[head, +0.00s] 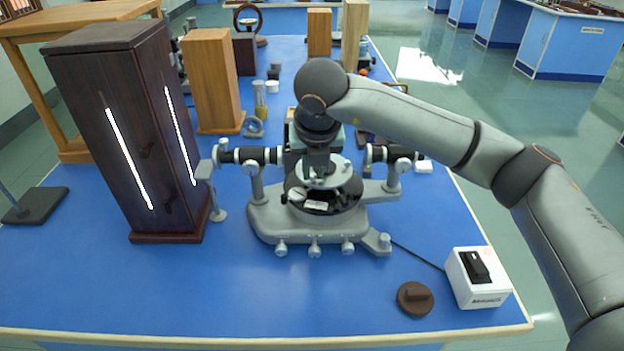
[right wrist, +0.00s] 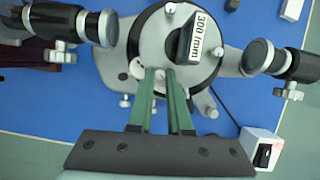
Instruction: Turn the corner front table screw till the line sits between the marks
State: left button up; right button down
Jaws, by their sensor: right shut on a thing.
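The spectrometer (head: 265,222) stands on the blue bench, with a round table (head: 349,190) at its middle. A dark grating block marked 300 l/mm (right wrist: 185,45) sits on the table. My right gripper (right wrist: 161,73) reaches down over the table, its green fingers close together in the right wrist view. The fingers are shut on a small table screw at the table's edge, mostly hidden between the tips. A pale round knob (right wrist: 137,67) lies just left of the tips. No line between marks can be made out. My left gripper is out of view.
A dark wooden lamp housing (head: 85,120) with bright slits stands left of the spectrometer. A white switch box (head: 462,295) and a brown round knob (head: 415,299) lie front right. A telescope tube (head: 398,154) flanks the table. The front left bench is clear.

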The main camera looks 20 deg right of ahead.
jog(key=shift+d+f+n+y+b, duration=0.1)
jog(key=shift+n+y+b, duration=0.35)
jog(key=shift+n, duration=0.55)
jog(key=shift+d+n+y+b, duration=0.1)
jog(key=shift+n+y+b, duration=0.4)
jog(key=shift+n, duration=0.6)
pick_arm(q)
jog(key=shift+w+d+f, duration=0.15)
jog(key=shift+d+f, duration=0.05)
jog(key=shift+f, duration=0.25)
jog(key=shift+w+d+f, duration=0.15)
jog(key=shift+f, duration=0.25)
pick_arm(e)
jog(key=shift+n+y, duration=0.25)
jog(key=shift+n, duration=0.55)
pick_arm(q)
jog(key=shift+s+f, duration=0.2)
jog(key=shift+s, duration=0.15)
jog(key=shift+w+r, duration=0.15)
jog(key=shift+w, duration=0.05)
pick_arm(e)
jog(key=c, duration=0.8)
grip_release()
jog(key=shift+c, duration=0.2)
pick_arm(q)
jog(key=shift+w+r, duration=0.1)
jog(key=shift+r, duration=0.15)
pick_arm(e)
jog(key=v, duration=1.2)
jog(key=shift+r, duration=0.4)
